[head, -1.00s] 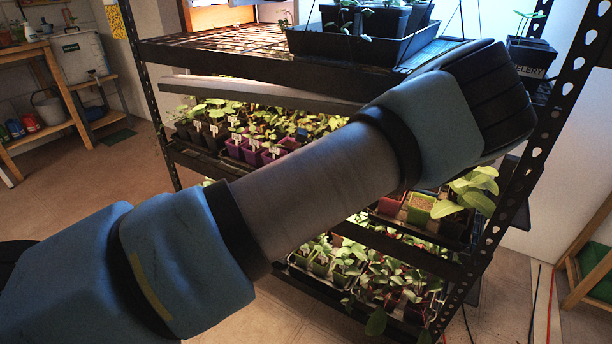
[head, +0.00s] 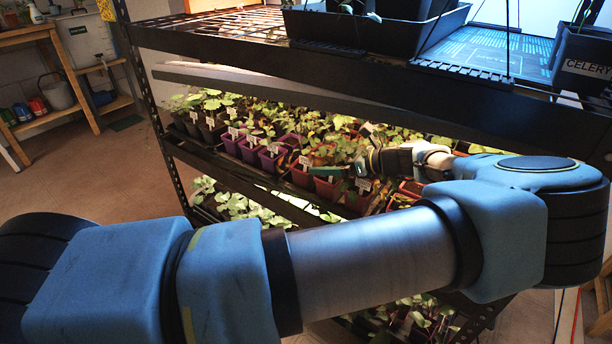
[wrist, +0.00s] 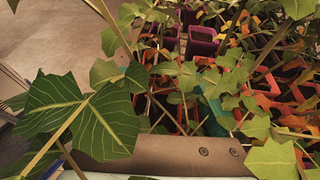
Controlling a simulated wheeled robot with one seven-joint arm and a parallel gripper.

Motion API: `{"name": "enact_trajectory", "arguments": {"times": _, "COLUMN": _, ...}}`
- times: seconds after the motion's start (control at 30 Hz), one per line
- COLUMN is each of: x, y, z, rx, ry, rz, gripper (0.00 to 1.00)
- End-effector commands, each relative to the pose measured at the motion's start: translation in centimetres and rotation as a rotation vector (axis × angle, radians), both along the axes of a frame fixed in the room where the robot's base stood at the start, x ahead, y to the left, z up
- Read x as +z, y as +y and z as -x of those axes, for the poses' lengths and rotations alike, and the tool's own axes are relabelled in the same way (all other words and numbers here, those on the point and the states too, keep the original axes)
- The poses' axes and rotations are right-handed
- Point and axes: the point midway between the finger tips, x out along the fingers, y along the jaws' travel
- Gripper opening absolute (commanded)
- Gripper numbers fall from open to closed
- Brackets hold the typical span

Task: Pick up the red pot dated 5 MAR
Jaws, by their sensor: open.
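Several red pots with white labels stand on the middle shelf. One red pot (head: 327,187) is just below my gripper and another red pot (head: 357,202) is to its right. The label dates are too small to read, so I cannot tell which is 5 MAR. My gripper (head: 340,168) is open among the leaves at the front of the red pots. I cannot tell whether it touches one. In the wrist view, leaves hide most of the red-orange pots (wrist: 262,102), and a teal piece (wrist: 214,115) shows between them.
Purple pots (head: 250,150) with labels stand left of the red ones; they also show in the wrist view (wrist: 203,42). The upper shelf edge (head: 330,62) runs close above the plants. A black tray (head: 375,32) sits on top. Rack posts (head: 150,100) flank the shelves.

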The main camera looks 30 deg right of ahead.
Motion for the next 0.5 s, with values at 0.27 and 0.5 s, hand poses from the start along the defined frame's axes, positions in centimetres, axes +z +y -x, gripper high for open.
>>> {"name": "enact_trajectory", "arguments": {"times": 0.27, "x": -1.1, "y": 1.3, "z": -2.1, "rx": 0.001, "ry": 0.0, "rz": 0.0, "gripper": 1.0}}
{"name": "enact_trajectory", "arguments": {"times": 0.5, "x": -2.7, "y": 2.5, "z": -4.7, "rx": 0.002, "ry": -0.001, "rz": -0.002, "gripper": 1.0}}
